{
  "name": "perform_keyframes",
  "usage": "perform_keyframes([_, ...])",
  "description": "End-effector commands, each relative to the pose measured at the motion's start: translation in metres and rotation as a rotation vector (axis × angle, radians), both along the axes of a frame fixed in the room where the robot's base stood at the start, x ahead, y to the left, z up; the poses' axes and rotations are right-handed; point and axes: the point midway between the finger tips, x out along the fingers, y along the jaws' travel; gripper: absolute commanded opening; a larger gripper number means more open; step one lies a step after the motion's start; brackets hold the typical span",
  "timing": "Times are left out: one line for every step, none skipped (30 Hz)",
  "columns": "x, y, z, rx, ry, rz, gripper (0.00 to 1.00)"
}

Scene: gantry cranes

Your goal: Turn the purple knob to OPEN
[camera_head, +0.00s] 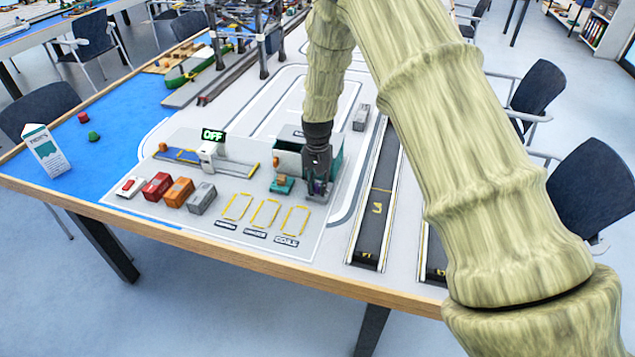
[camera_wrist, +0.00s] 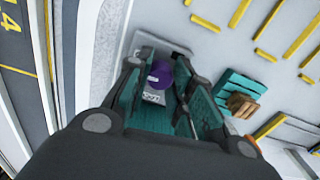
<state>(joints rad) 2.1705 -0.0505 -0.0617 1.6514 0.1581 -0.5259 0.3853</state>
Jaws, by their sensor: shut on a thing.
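The purple knob (camera_wrist: 160,73) shows between the fingers of my gripper (camera_wrist: 163,66) in the wrist view. A small pale label with dark lettering lies beside it, too small to read surely. My gripper (camera_head: 317,187) is shut on the knob, pointing down at the front right of a teal box-like unit (camera_head: 289,160). In the head view only a trace of purple shows at the fingertips, and the fingers hide most of the knob. Which way the knob is turned cannot be told.
A green display (camera_head: 213,135) reads OFF. Several small containers (camera_head: 157,186) stand at the front left, by yellow outlined bays (camera_head: 265,212). Dark lanes (camera_head: 376,205) run along the right.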

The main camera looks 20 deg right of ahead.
Motion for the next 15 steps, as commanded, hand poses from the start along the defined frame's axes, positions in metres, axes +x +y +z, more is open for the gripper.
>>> perform_keyframes([0.0013, -0.0005, 0.0018, -0.001, -0.003, -0.018, 0.0])
perform_keyframes([0.0014, -0.0004, 0.0017, -0.001, -0.003, -0.03, 0.0])
perform_keyframes([0.0014, -0.0004, 0.0016, -0.001, -0.003, -0.045, 0.0])
perform_keyframes([0.0013, -0.0005, 0.0015, -0.001, -0.003, -0.053, 0.0])
perform_keyframes([0.0013, -0.0005, 0.0014, -0.001, -0.003, -0.061, 0.0])
perform_keyframes([0.0014, -0.0007, 0.0013, -0.001, -0.003, -0.069, 0.0])
perform_keyframes([0.0013, -0.0007, 0.0013, -0.001, -0.003, -0.075, 0.0])
perform_keyframes([0.0013, -0.0007, 0.0012, -0.001, -0.003, -0.08, 0.0])
perform_keyframes([0.0013, -0.0007, 0.0012, -0.001, -0.003, -0.086, 0.0])
perform_keyframes([0.0014, -0.0008, 0.0011, -0.001, -0.003, -0.089, 0.0])
perform_keyframes([0.0014, -0.0008, 0.0011, -0.001, -0.003, -0.092, 0.0])
perform_keyframes([0.0014, -0.0008, 0.0011, -0.001, -0.003, -0.094, 0.0])
perform_keyframes([0.0014, -0.0008, 0.001, -0.001, -0.003, -0.095, 0.0])
perform_keyframes([0.0014, -0.0008, 0.001, -0.001, -0.003, -0.096, 0.0])
perform_keyframes([0.0013, -0.0007, 0.001, -0.001, -0.003, -0.096, 0.0])
